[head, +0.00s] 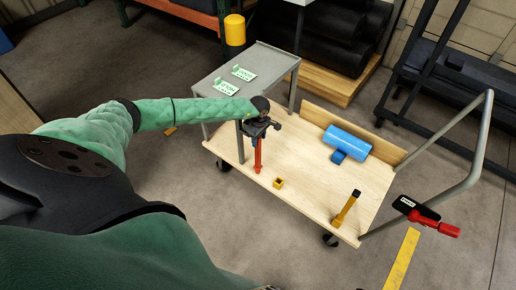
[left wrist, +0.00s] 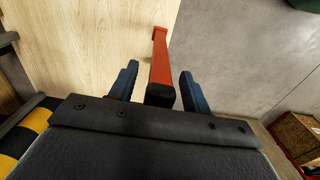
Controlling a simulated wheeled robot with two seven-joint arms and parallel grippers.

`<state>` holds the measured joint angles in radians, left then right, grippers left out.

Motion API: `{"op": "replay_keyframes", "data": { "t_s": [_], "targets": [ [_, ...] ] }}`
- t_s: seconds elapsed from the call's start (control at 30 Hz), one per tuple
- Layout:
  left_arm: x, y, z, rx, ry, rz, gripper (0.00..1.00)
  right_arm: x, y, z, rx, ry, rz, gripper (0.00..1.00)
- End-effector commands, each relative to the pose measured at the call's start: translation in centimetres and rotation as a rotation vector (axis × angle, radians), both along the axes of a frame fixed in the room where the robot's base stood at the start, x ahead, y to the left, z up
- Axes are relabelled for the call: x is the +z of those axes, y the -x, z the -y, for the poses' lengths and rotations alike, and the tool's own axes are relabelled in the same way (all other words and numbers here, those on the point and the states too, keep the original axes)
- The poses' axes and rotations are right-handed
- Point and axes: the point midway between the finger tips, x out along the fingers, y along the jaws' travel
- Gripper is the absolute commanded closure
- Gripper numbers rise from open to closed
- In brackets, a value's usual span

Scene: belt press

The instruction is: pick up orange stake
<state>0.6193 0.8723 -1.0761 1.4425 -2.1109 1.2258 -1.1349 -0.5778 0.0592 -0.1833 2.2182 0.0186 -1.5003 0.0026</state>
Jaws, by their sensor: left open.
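The orange stake (head: 258,158) is a slim red-orange bar with a dark end. It appears upright on the wooden cart deck, below my left gripper (head: 257,136) in the head view. In the left wrist view the stake (left wrist: 161,62) runs between the two blue fingers of my left gripper (left wrist: 159,78), its dark end nearest the camera. The fingers are open, with visible gaps on both sides of the stake. In the head view the gripper hides the stake's upper end. My right gripper is not in view.
The wooden cart deck (head: 310,192) also holds a small yellow block (head: 278,183), a blue cylinder (head: 347,142) and a yellow stake with a black top (head: 345,208). A grey side table (head: 270,62) stands behind. A red and black tool (head: 430,216) is by the cart's handle (head: 475,160).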

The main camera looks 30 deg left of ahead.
Motion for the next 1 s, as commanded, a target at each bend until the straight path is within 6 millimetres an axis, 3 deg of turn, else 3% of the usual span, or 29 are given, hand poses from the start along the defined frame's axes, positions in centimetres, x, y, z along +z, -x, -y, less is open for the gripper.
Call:
{"op": "replay_keyframes", "data": {
  "t_s": [0.23, 0.47, 1.0],
  "targets": [
    [-0.08, -0.01, -0.02, 0.000, 0.000, 0.000, 0.54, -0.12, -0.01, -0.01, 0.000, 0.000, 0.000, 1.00],
    [-0.06, -0.02, -0.03, 0.000, 0.000, 0.000, 0.99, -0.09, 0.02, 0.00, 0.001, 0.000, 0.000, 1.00],
    [0.62, -0.10, -0.13, 0.001, -0.002, 0.001, 1.00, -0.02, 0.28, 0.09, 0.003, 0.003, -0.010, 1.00]
  ]
}}
